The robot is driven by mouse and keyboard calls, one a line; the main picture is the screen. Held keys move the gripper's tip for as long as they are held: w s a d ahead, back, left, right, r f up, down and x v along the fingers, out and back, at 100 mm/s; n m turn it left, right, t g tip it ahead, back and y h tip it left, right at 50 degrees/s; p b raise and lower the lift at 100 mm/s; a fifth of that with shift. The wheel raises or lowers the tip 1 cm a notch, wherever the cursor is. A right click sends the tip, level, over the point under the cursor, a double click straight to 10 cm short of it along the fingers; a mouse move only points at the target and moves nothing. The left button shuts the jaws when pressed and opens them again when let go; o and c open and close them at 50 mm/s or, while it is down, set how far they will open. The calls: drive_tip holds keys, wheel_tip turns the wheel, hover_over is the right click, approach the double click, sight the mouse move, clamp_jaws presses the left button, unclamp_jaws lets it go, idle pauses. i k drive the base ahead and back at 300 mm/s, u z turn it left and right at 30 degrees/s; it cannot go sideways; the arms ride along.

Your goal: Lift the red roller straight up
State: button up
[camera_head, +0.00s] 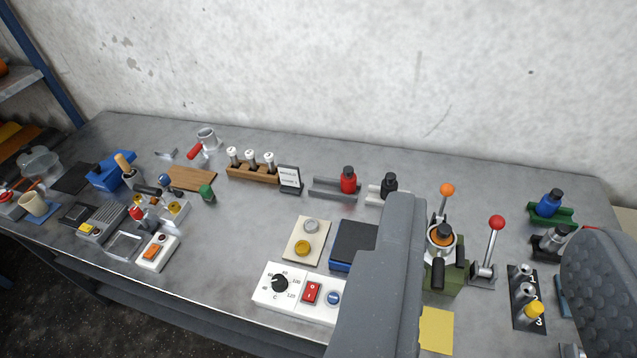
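The red roller (348,182) is a short red cylinder with a black knob on top. It stands upright at the right end of a grey cradle (325,188), towards the back of the bench. My gripper (500,225) is open. Its grey left finger and dimpled right finger show large at the lower right, wide apart. The red roller is outside the fingers, to the left of the left finger and farther back. Nothing is held; levers and other bench items show in the gap between the fingers.
A black roller (389,184) in a pale cradle stands just right of the red roller. A small sign (289,179) and a wooden rack (253,173) with white-topped pieces stand to its left. Levers (491,247) rise at the right. The bench behind the red roller is clear up to the wall.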

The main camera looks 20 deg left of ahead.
sight(348, 179)
drive_tip(key=u, duration=0.1)
drive_tip(key=i, duration=1)
drive_tip(key=z, duration=0.05)
